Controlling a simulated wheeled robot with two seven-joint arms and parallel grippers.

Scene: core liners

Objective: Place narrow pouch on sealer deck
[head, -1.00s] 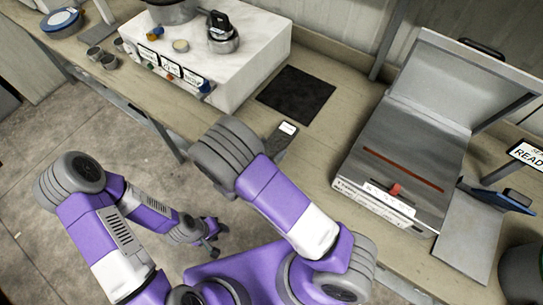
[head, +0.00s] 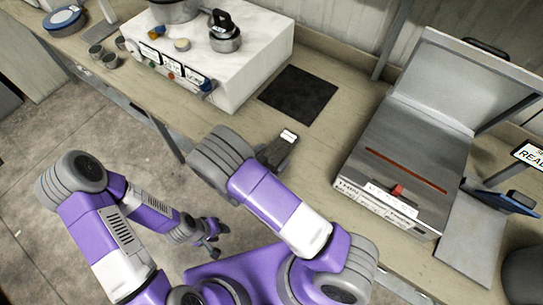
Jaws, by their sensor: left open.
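The sealer (head: 393,207) stands on the bench at the right with its lid (head: 455,88) raised. Its grey deck (head: 425,150) is bare apart from a long red-brown strip and a small red piece at the front. A narrow dark item with a white label (head: 289,135) shows just beyond my right arm's elbow, over the bench. It may be the narrow pouch, but I cannot tell for certain. My right gripper is not clearly seen; my own arm covers that area. My left gripper (head: 213,241) is open and empty, low over the floor in front of the bench.
A black mat (head: 298,94) lies on the bench left of the sealer. A white box (head: 225,68) with labels and a metal pot stands further left. Small cups (head: 103,57) stand by it. A grey plate (head: 468,240) and a blue device (head: 503,200) are right of the sealer.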

